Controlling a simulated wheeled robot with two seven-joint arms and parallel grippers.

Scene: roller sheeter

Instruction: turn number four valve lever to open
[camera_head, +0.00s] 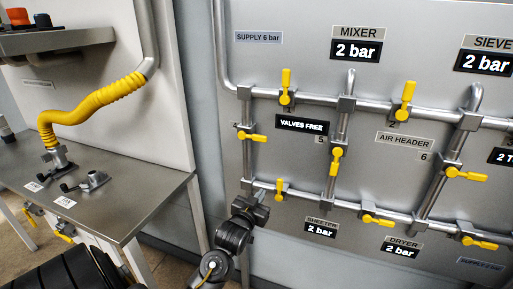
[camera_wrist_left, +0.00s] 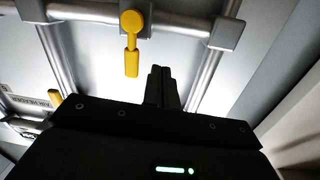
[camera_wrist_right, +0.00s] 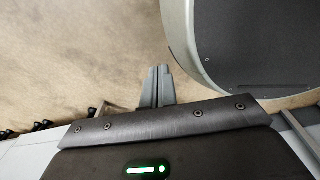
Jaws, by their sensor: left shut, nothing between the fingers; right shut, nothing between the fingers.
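Yellow valve levers sit on the pipework panel in the head view. The lever on the left upright pipe (camera_head: 252,136) points right; its number is not readable, but 5 and 6 mark the uprights to its right, so it is probably number four. My left gripper (camera_head: 258,200) is shut and empty, below that lever near the lower left pipe corner. In the left wrist view its closed fingertips (camera_wrist_left: 160,70) are beside a yellow lever (camera_wrist_left: 132,45), apparently the lower left one. My right gripper (camera_wrist_right: 157,70) is shut and empty above bare floor, away from the panel.
Other levers are close by: upper left (camera_head: 286,85), middle upright (camera_head: 336,160) and lower left (camera_head: 280,188). A steel table (camera_head: 120,185) with a yellow hose (camera_head: 85,105) stands left. The space in front of the left upright's lever looks clear.

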